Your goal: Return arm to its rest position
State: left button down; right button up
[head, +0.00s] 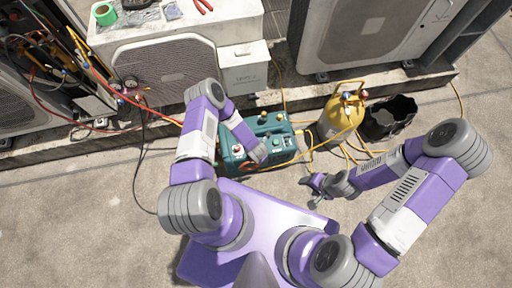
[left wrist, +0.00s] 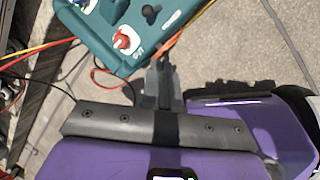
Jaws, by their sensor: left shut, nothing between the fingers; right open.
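My left arm is bent up and back down over the teal machine (head: 278,126), and its gripper (head: 262,154) sits at the machine's front side. In the left wrist view the left gripper (left wrist: 160,72) is shut and empty, its fingers just beside the teal casing (left wrist: 135,62) with a red knob (left wrist: 125,40). Whether the fingers touch the casing I cannot tell. My right gripper (head: 314,190) is open and empty, low over the concrete to the right of the machine and near yellow hoses.
A yellow cylinder (head: 342,118) and a black bucket (head: 392,118) stand right of the machine. Condenser units (head: 165,72) line the back. Red and yellow hoses (head: 150,112) and gauges hang at left. Pliers (head: 203,6) and green tape (head: 104,13) lie on a condenser.

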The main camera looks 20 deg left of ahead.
dwell(0.4)
pick_arm(q)
jog(key=s+d+r+m+g+h, duration=0.1)
jog(key=s+d+r+m+h, duration=0.2)
jog(key=m, duration=1.1)
jog(key=s+d+r+m+g+h, duration=0.1)
jog(key=s+r+m, duration=0.6)
jog(key=r+m, duration=0.7)
jog(key=shift+s+d+m+g+h, duration=0.2)
jog(key=shift+d+m+g+h, duration=0.1)
jog(key=shift+d+h, duration=0.8)
jog(key=shift+d+r, duration=0.1)
jog(key=shift+d, duration=0.05)
